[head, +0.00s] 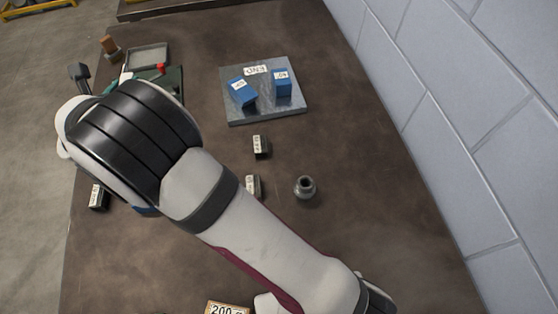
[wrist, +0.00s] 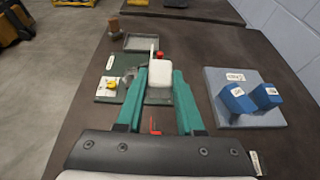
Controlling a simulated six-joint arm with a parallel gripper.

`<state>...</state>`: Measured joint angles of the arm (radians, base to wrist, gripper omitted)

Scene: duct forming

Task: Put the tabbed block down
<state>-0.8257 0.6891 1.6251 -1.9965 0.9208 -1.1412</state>
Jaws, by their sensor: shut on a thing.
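My gripper (wrist: 160,84) has two teal fingers, closed on the sides of a white block (wrist: 160,76). A thin upright tab shows at the block's far left edge, so I take it as the tabbed block. The block is over or in front of a dark green mat (wrist: 103,97); I cannot tell whether it touches it. In the head view my arm covers most of the gripper and block. The green mat (head: 174,88) shows only in part there.
A grey plate (head: 239,108) carries two blue labelled blocks (head: 242,93) (head: 281,85). A grey tray (head: 148,56) is beyond the mat. A yellow piece (wrist: 110,83) lies on the mat; a red piece (wrist: 159,55) is behind the block. A round grey part (head: 304,187) stands nearer; table is clear right.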

